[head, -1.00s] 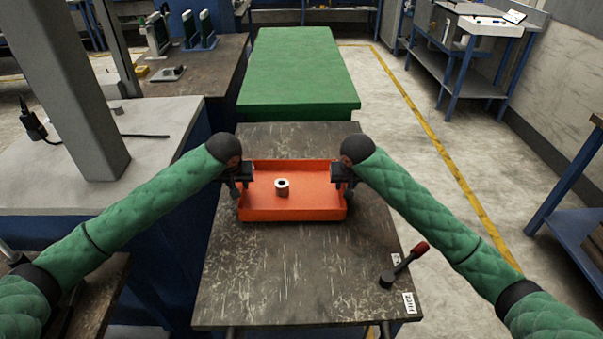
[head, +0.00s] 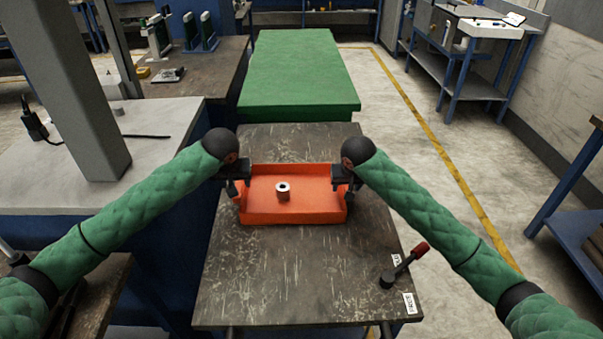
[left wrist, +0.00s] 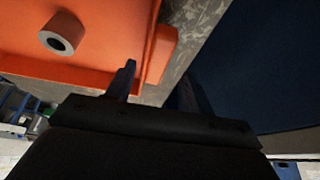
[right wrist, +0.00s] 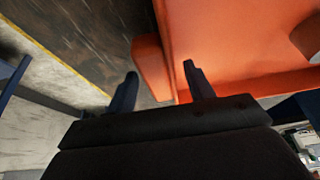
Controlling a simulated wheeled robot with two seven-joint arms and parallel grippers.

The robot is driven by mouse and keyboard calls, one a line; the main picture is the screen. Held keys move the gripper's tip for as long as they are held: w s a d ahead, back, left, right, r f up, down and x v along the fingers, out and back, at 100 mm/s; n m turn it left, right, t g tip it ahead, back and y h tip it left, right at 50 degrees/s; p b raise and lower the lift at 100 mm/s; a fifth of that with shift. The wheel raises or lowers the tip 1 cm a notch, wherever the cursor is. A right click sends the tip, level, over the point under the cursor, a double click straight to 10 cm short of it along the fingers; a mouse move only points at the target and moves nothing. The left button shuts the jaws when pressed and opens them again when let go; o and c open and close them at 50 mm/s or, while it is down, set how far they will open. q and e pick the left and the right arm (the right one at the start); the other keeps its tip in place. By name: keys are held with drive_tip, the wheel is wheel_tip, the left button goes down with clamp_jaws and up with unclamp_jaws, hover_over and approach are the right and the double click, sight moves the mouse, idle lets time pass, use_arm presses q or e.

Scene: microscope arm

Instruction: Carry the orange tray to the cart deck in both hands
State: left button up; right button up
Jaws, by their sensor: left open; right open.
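The orange tray (head: 295,215) is a shallow open box on a dark, scratched top (head: 290,275). My left gripper (head: 238,189) is open at the tray's left end. In the left wrist view its fingers (left wrist: 158,85) are on either side of the tray's end wall, with a gap visible. My right gripper (head: 350,185) is open at the right end. In the right wrist view its fingers (right wrist: 157,85) are likewise either side of the end wall. Contact underneath cannot be seen.
A green-topped surface (head: 298,75) lies beyond the dark top. A red-knobbed lever (head: 405,264) stands at the dark top's right front. A grey bench with a thick post (head: 72,80) is on the left. The floor (head: 400,140) on the right is clear.

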use_arm(q)
drive_tip(key=s+r, duration=0.1)
drive_tip(key=d+r, duration=0.1)
drive_tip(key=r, duration=0.1)
drive_tip(key=shift+s, duration=0.4)
use_arm(e)
drive_tip(key=shift+f, duration=0.25)
use_arm(q)
drive_tip(key=shift+r, duration=0.55)
use_arm(e)
drive_tip(key=shift+w+d+f, duration=0.1)
drive_tip(key=shift+d, duration=0.05)
use_arm(q)
drive_tip(key=shift+r, duration=0.35)
drive_tip(key=shift+w+a, duration=0.15)
drive_tip(key=shift+a, duration=0.2)
use_arm(e)
drive_tip(key=v, duration=1.2)
drive_tip(key=shift+w+d, duration=0.1)
